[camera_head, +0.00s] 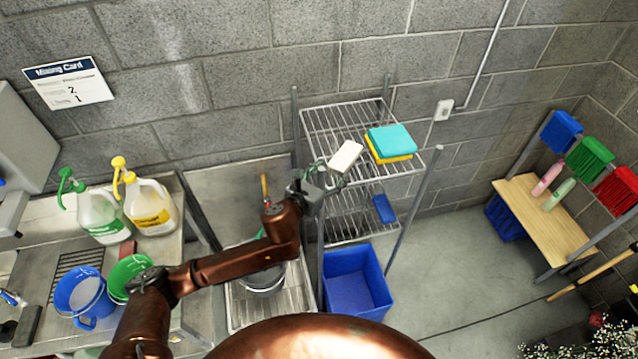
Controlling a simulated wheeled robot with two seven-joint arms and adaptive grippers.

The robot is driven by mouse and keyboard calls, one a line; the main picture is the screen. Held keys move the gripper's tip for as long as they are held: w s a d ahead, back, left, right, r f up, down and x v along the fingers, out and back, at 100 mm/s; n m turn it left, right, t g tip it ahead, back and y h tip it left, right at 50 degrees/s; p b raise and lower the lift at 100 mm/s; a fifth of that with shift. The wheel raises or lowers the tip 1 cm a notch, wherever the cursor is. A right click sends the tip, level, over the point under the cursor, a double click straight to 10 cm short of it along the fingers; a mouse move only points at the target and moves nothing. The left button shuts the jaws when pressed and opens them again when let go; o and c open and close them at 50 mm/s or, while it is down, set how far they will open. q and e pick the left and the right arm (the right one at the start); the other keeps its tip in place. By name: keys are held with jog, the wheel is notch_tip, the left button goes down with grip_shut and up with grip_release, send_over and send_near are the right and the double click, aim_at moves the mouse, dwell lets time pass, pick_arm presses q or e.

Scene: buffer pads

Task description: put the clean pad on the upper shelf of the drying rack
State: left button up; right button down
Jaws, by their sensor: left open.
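The drying rack is a wire stand with an upper shelf (335,122) and a lower shelf (345,222). A white pad (346,156) shows at the front of the upper shelf, just beyond the fingers of my left gripper (331,178). The gripper is open at the rack's front left; whether its fingers touch the pad is unclear. A teal pad (391,138) lies over a yellow pad (400,158) at the right of the upper shelf. A blue pad (383,208) is on the lower shelf. My right gripper is not in view.
A blue bin (356,282) stands below the rack. A sink with a metal pot (263,281) is left of it. Green (128,276) and blue (82,296) buckets and two pump bottles stand on the left counter. A wooden bench (543,220) with brushes is at right.

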pick_arm(q)
jog(key=b+v, duration=0.1)
jog(key=v, duration=0.9)
